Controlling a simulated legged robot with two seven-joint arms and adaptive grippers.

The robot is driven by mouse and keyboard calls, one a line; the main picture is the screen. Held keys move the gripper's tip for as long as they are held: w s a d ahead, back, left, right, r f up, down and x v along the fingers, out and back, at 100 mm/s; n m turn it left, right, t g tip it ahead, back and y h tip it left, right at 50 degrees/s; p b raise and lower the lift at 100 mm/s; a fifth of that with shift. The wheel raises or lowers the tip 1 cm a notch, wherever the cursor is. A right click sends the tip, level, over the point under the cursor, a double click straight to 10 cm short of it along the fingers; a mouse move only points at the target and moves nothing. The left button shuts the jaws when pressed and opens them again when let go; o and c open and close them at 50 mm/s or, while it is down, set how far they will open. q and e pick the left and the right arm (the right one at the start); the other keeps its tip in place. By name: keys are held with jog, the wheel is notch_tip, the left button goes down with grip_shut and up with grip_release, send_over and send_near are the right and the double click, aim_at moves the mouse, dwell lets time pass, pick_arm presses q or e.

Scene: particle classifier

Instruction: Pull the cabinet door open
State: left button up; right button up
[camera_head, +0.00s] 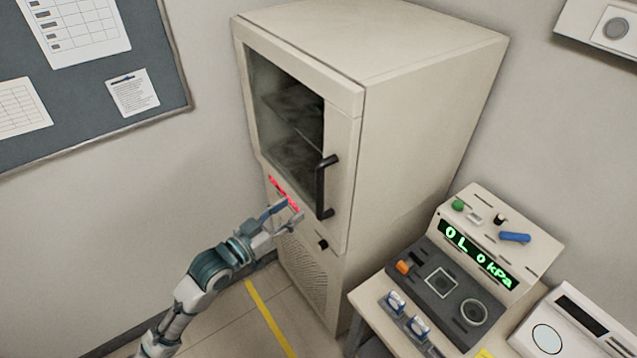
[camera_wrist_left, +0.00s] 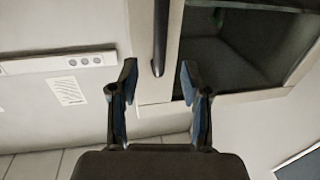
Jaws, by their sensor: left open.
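The cream cabinet (camera_head: 415,110) stands against the wall in the head view. Its door (camera_head: 342,150) has a dark glass window (camera_head: 285,105) and looks closed. A black vertical bar handle (camera_head: 321,188) is on the door's right side. My left gripper (camera_head: 287,208) is in front of the cabinet, just left of the handle's lower end. In the left wrist view the fingers of my left gripper (camera_wrist_left: 158,80) are spread wide and empty. The handle (camera_wrist_left: 160,38) shows there between and beyond the fingertips, with no visible contact. My right gripper is in neither view.
A bench (camera_head: 372,300) at the lower right bears a control console (camera_head: 440,262) with a green kPa display and a white device (camera_head: 548,338). A noticeboard (camera_head: 165,85) hangs on the left wall. The floor before the cabinet has a yellow line (camera_head: 265,315).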

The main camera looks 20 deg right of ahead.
aim_at(318, 190)
pick_arm(q)
jog(key=p+x, duration=0.1)
jog(key=x, duration=1)
jog(key=shift+d+p, duration=0.15)
jog(key=shift+p, duration=0.15)
jog(key=shift+w, duration=0.2)
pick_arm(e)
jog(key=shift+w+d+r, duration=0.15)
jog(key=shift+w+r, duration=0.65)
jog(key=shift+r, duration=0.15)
pick_arm(q)
jog(key=shift+c, duration=0.2)
jog(key=shift+s, duration=0.1)
grip_shut()
